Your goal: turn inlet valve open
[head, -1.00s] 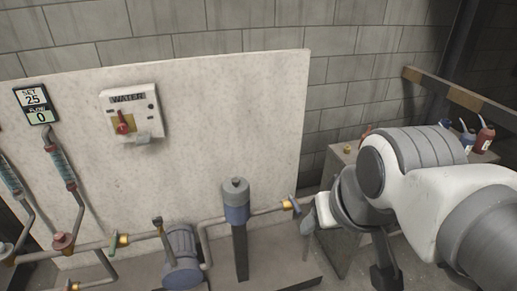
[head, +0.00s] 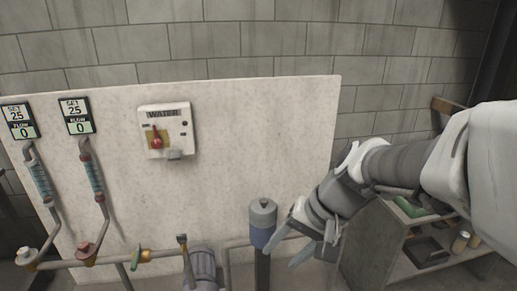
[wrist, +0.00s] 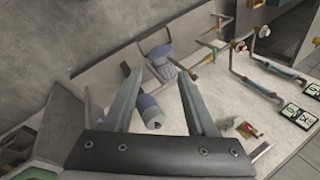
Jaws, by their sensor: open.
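My gripper (head: 282,256) is in the lower middle of the head view, beside the blue-grey cylinder (head: 262,223) on the pipe line. Its two fingers are apart and empty; in the wrist view the gripper (wrist: 158,82) also shows both fingers spread. The blue-handled valve on the pipe to the right of the cylinder, seen in the earlier head view, is now hidden behind my gripper. I cannot make it out in the wrist view. The cylinder also shows between the fingers in the wrist view (wrist: 149,112).
A pale panel (head: 235,165) carries a WATER box with a red switch (head: 155,138) and two flow displays (head: 76,115) reading 25 and 0. A shelf unit (head: 368,240) stands at right.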

